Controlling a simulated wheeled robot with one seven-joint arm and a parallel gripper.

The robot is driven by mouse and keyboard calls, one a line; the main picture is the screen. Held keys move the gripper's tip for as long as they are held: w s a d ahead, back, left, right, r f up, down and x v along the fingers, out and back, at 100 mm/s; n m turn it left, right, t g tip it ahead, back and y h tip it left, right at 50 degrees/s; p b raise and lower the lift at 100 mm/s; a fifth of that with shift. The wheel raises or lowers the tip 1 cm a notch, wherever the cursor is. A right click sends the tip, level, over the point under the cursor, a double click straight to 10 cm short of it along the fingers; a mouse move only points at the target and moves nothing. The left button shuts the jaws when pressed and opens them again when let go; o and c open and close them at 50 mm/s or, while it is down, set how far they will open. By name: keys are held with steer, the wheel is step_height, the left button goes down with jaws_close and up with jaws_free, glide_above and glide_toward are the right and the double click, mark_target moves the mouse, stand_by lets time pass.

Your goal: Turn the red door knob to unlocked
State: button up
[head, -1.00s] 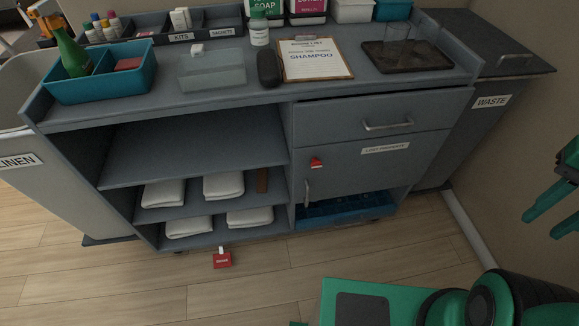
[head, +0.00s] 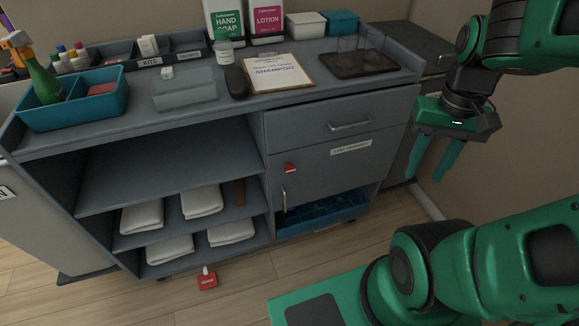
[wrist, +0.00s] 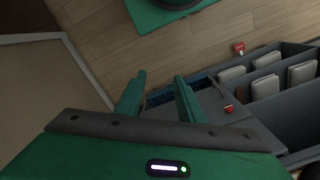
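The red door knob (head: 290,168) is on the upper left part of the grey cabinet door (head: 325,172), below the drawer. It also shows in the wrist view (wrist: 228,109), small and beyond the fingers to the right. Its exact turn cannot be read at this size. My gripper (head: 430,165) is open and empty, to the right of the cart and well apart from the knob. Its two green fingers (wrist: 158,88) stand apart in the wrist view with nothing between them.
The door has a vertical handle (head: 284,198); the drawer above has a horizontal handle (head: 350,125). Bottles, a clipboard (head: 278,73) and a dark tray (head: 358,65) stand on the cart top. A red tag (head: 207,281) lies on the floor. The floor before the door looks clear.

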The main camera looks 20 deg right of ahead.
steer(key=shift+o, duration=0.7)
steer(key=shift+s+r, duration=0.15)
steer(key=shift+s, duration=0.15)
steer(key=n+t, duration=0.5)
steer(key=n, duration=0.1)
glide_toward(291, 167)
steer(key=shift+x, duration=4.7)
steer(key=shift+c, duration=0.7)
